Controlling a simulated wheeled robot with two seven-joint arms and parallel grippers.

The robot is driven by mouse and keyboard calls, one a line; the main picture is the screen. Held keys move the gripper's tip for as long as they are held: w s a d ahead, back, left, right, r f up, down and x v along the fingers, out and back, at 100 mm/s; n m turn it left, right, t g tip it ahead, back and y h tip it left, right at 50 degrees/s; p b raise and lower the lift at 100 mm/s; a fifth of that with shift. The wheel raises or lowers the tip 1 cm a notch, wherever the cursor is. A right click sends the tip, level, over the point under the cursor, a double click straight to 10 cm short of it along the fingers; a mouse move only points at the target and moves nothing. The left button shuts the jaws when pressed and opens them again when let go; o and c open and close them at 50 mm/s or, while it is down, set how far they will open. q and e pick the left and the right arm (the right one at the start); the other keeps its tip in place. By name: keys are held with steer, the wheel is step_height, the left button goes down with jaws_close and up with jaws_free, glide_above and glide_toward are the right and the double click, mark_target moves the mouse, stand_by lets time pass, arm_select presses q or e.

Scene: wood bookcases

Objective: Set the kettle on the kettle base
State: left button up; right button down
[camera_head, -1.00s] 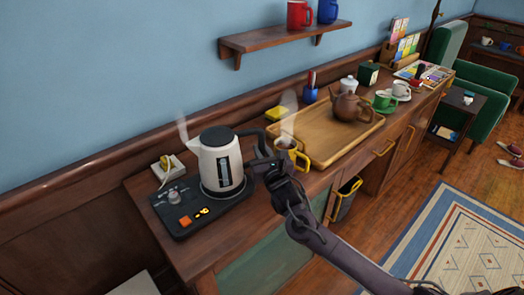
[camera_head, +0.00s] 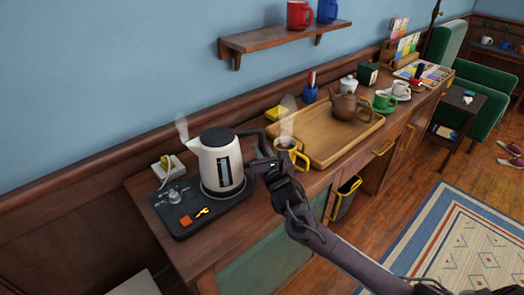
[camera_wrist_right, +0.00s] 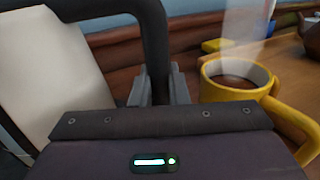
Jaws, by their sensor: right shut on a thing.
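The white kettle (camera_head: 219,162) with a black lid and handle stands upright at the right end of the black kettle base (camera_head: 182,222). Steam rises at its spout. Its bottom appears to rest on the round part of the base, but I cannot tell if it is fully seated. My right gripper (camera_head: 268,166) is shut on the kettle's black handle, at the kettle's right side. In the right wrist view the handle (camera_wrist_right: 152,40) passes between the grey fingers, with the white kettle body (camera_wrist_right: 45,75) at left. My left gripper is not in view.
A steaming yellow mug (camera_head: 291,155) stands close to the right of my gripper, by the wooden tray (camera_head: 318,152) with a brown teapot (camera_head: 350,107). A wall socket (camera_head: 168,165) with a plug is behind the base. A shelf (camera_head: 285,42) with mugs hangs above.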

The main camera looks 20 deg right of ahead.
steer(key=shift+r, duration=0.15)
stand_by(0.5)
steer(key=shift+f, duration=0.55)
stand_by(0.4)
steer(key=c, duration=1.7)
jaws_free()
steer(key=shift+f, duration=0.2)
steer(key=shift+s+r+p, duration=0.1)
steer(key=shift+s+p, duration=0.4)
steer(key=shift+s, duration=0.15)
steer(key=shift+s+a+p, duration=0.15)
steer(key=shift+s+p, duration=1.45)
steer(key=shift+s, duration=0.85)
steer(key=shift+s+a+p, duration=0.15)
steer(key=shift+s+p, duration=1.4)
steer(key=shift+s, duration=0.9)
